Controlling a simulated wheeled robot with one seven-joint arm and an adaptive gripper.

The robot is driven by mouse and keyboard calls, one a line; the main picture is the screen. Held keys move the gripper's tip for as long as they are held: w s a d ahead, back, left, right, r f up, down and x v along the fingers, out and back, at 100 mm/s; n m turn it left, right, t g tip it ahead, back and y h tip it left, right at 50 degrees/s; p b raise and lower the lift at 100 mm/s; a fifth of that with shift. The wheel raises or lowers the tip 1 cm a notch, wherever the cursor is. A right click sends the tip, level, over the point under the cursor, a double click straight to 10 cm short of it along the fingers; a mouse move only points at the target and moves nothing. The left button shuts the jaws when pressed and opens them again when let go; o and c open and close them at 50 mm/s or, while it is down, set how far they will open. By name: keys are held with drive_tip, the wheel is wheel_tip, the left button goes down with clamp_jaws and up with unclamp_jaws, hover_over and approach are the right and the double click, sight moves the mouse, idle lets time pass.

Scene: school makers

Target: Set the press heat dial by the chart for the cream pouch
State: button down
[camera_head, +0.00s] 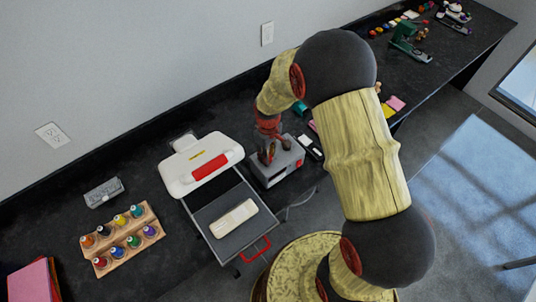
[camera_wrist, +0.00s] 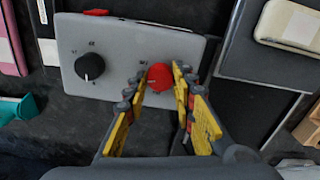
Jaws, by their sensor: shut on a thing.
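A grey control box (camera_wrist: 115,35) in the wrist view carries a black dial (camera_wrist: 90,66) with a white pointer line on its left and a red dial (camera_wrist: 158,74) on its right. My gripper (camera_wrist: 161,88) is shut on the red dial, one finger on each side. The marks around the dials are too small to read. The box also shows in the head view (camera_head: 286,172), with my gripper (camera_head: 266,157) over it hiding the dials. The press (camera_head: 202,170) stands open beside the box. The cream pouch (camera_head: 234,217) lies on its lower plate (camera_head: 208,211). I cannot make out the chart.
A wooden rack (camera_head: 140,248) of coloured bottles and a grey case (camera_head: 104,193) stand left of the press. A pink stack (camera_head: 34,283) lies at the lower left. Small cards (camera_head: 308,144) lie right of the box. More items line the far counter.

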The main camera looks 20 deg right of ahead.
drive_tip(key=shift+n, duration=1.6)
drive_tip(key=c, duration=1.5)
unclamp_jaws()
drive_tip(key=shift+o, duration=0.2)
drive_tip(key=shift+r, duration=0.1)
wheel_tip(320, 180, up, 12)
